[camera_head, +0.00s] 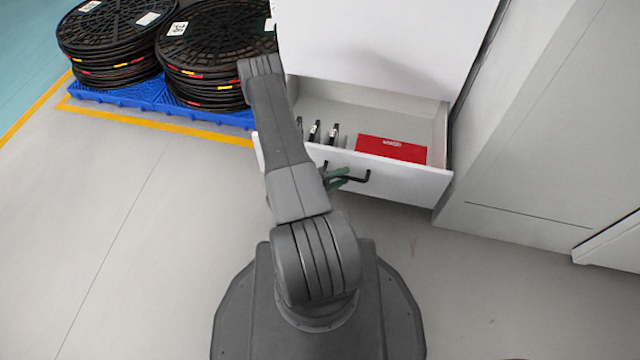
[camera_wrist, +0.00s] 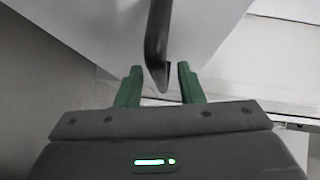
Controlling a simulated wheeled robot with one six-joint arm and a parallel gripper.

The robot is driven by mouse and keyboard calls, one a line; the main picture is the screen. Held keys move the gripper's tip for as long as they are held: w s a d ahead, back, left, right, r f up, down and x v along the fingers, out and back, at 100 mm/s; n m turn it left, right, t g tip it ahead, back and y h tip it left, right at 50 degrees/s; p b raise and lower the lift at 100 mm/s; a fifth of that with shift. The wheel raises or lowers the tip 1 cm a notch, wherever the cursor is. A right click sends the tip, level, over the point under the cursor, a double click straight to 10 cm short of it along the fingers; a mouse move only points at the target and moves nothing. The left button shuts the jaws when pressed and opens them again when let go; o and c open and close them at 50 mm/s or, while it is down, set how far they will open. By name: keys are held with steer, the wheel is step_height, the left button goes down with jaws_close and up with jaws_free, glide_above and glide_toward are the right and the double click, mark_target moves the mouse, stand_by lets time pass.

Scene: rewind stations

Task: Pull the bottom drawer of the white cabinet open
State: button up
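The white cabinet (camera_head: 375,40) stands at the top middle of the head view. Its bottom drawer (camera_head: 400,180) is pulled out, with its inside showing. The drawer's dark bar handle (camera_head: 362,178) is on the front panel, partly hidden by my arm. My gripper (camera_head: 337,177) is at this handle, its green fingers partly hidden by my arm. In the wrist view my gripper (camera_wrist: 158,72) is open. The dark handle (camera_wrist: 157,45) passes between its two fingertips, with a visible gap on each side.
A red box (camera_head: 392,149) and several small dark items lie in the drawer. Stacks of black reels (camera_head: 215,45) stand on a blue pallet (camera_head: 130,95) at the upper left. A grey-white wall or cabinet (camera_head: 560,110) is on the right. The floor at left is clear.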

steer(key=p+v, duration=0.2)
steer(key=v, duration=1.1)
steer(key=shift+p, duration=0.3)
steer(key=shift+s, duration=0.1)
steer(key=shift+f, duration=0.1)
steer(key=shift+b+x, duration=1.4)
steer(key=shift+x, duration=5.15)
